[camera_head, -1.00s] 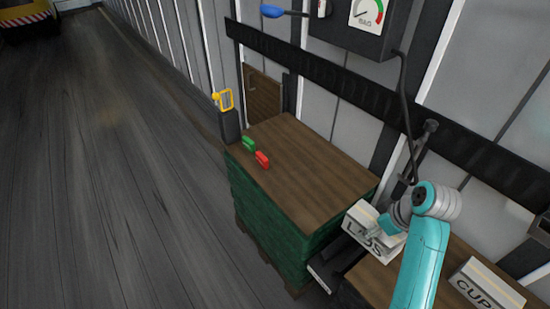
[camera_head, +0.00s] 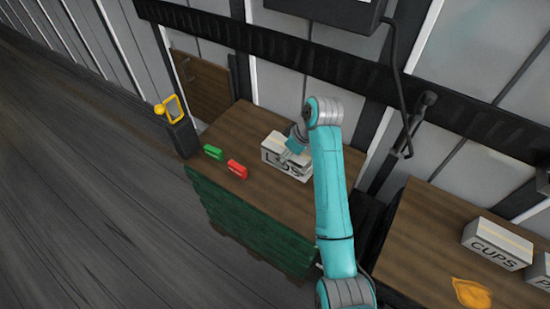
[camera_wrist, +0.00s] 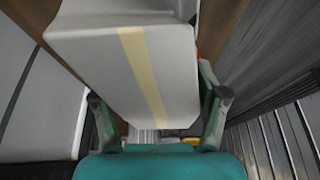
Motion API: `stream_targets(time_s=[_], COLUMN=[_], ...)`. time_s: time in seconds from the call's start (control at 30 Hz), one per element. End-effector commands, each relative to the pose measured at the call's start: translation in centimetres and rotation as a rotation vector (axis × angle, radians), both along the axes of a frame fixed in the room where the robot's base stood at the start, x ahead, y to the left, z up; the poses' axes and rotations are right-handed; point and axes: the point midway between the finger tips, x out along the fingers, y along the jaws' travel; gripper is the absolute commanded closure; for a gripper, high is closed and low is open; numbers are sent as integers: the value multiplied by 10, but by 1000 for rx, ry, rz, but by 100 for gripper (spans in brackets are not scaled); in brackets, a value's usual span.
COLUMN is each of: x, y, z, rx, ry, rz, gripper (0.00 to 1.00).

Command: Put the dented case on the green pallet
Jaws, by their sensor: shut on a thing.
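The case I hold is pale grey-white with a cream tape stripe and partly covered dark lettering, seen in the head view (camera_head: 281,158) and large in the wrist view (camera_wrist: 125,65). My gripper (camera_head: 293,152) is shut on it, with one finger on each side in the wrist view (camera_wrist: 160,112).
A green piece (camera_head: 213,152) and a red piece (camera_head: 237,169) sit on the pallet top, left of the case. A black holder with a yellow handle (camera_head: 176,125) stands at its left corner. The right bench holds a CUPS case (camera_head: 497,244) and an orange cloth (camera_head: 470,292).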

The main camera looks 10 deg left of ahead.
Motion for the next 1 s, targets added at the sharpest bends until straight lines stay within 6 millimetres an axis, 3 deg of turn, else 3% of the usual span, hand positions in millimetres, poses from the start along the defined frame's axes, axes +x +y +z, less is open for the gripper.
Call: stream_targets(time_s=[0.3,0.57,0.8,1.0], x=[0,0,0,1], y=[1,1,1,2], z=[-47,-63,-90,-92], rx=[0,0,0,1], ry=[0,0,0,-2], rz=[-1,0,-1,-1], gripper=[97,97,97,97])
